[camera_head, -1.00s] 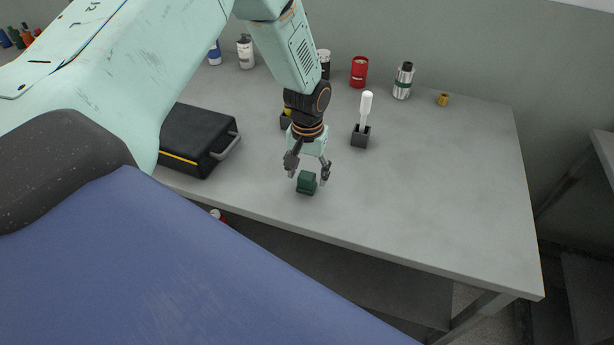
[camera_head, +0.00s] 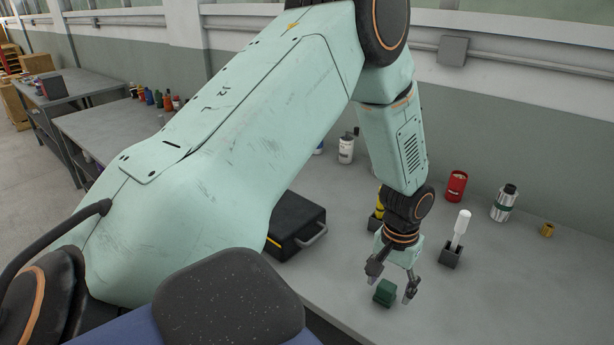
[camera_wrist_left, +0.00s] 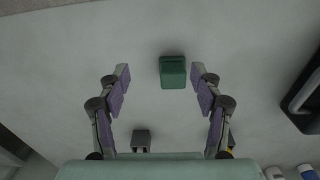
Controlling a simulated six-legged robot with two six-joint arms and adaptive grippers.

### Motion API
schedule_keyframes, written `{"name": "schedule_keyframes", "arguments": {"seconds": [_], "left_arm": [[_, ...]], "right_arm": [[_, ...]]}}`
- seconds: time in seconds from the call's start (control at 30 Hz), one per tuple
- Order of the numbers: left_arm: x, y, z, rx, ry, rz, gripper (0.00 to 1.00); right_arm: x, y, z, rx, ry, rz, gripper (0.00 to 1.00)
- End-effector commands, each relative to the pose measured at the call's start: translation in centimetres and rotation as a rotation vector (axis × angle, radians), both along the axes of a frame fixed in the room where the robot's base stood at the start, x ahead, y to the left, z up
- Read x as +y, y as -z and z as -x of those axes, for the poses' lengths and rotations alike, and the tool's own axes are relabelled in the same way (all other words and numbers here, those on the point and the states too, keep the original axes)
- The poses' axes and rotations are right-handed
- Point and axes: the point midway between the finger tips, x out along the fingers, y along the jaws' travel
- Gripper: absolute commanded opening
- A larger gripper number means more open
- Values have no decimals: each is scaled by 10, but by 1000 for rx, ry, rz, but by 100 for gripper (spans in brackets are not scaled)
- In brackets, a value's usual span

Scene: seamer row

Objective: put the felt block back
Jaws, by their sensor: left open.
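The felt block is a small dark green block (camera_head: 385,292) on the grey table, close to the front edge. In the left wrist view the green block (camera_wrist_left: 173,72) lies just beyond the fingertips, in line with the gap between them. My left gripper (camera_head: 391,286) points down at the block with its fingers apart. In the left wrist view both purple-padded fingers of the left gripper (camera_wrist_left: 160,78) are spread, with nothing between them. I cannot tell whether a finger touches the block. My right gripper does not show.
A black case (camera_head: 296,222) stands left of the gripper. A dark holder (camera_head: 451,256) with a white-handled tool (camera_head: 461,228) is to the right. A red can (camera_head: 456,186), a silver canister (camera_head: 504,203) and a small brass piece (camera_head: 547,230) stand at the back. The right front table area is clear.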

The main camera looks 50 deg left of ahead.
Motion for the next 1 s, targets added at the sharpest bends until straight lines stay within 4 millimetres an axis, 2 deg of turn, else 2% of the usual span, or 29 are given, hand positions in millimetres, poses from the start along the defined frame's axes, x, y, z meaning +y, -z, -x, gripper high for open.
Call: {"name": "schedule_keyframes", "arguments": {"seconds": [0.03,0.1,0.2,0.3,0.4,0.53,0.6,0.7,1.0], "left_arm": [[-12,27,27,18,19,12,65],[-26,55,58,18,39,27,65],[-40,85,102,15,60,38,65],[-50,107,149,16,81,38,65],[-56,119,199,17,101,27,65],[-57,122,251,13,126,3,65],[-57,121,268,9,140,-10,65],[-56,119,282,3,150,-21,65],[-55,118,285,-1,154,-25,65]], "right_arm": [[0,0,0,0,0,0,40],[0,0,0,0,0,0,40],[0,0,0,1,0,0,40],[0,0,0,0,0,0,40],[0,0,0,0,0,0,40],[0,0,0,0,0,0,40],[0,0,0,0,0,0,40],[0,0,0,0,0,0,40],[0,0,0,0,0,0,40]]}}
